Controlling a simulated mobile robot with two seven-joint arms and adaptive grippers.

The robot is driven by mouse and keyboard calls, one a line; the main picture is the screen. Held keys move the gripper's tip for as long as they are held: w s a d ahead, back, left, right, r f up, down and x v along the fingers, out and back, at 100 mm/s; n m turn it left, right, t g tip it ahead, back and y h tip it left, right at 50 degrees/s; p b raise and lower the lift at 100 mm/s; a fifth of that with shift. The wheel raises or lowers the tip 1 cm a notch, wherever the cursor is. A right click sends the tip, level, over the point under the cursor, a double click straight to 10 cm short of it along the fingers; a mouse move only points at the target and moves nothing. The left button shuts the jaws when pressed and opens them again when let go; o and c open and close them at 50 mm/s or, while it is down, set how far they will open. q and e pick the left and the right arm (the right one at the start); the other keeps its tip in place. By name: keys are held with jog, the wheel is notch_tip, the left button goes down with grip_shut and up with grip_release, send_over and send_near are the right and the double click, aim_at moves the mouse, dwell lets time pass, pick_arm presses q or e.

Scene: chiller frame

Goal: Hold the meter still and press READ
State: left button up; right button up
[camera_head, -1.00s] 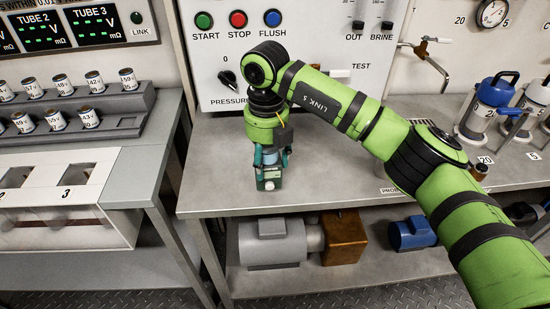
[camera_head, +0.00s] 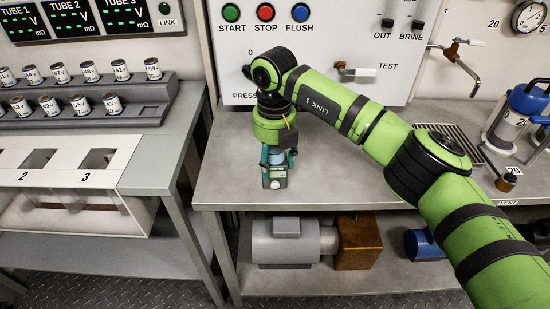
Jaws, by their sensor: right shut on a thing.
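The meter (camera_head: 275,178) is a small dark green block with a pale round spot low on its face. It is upright near the front left of the bench. My right gripper (camera_head: 277,163), teal-fingered at the end of the green arm, points down and is shut on the meter's upper part. The fingers hide some of the meter. I cannot tell whether the meter touches the bench top. No READ lettering is legible at this size. My left gripper is not in view.
A control panel (camera_head: 330,35) stands behind the bench (camera_head: 345,180). A stepped rack (camera_head: 135,92) of labelled cans and a white slotted unit (camera_head: 120,160) are at left. A grey motor (camera_head: 285,243) sits on the lower shelf. The bench is clear between the meter and my arm.

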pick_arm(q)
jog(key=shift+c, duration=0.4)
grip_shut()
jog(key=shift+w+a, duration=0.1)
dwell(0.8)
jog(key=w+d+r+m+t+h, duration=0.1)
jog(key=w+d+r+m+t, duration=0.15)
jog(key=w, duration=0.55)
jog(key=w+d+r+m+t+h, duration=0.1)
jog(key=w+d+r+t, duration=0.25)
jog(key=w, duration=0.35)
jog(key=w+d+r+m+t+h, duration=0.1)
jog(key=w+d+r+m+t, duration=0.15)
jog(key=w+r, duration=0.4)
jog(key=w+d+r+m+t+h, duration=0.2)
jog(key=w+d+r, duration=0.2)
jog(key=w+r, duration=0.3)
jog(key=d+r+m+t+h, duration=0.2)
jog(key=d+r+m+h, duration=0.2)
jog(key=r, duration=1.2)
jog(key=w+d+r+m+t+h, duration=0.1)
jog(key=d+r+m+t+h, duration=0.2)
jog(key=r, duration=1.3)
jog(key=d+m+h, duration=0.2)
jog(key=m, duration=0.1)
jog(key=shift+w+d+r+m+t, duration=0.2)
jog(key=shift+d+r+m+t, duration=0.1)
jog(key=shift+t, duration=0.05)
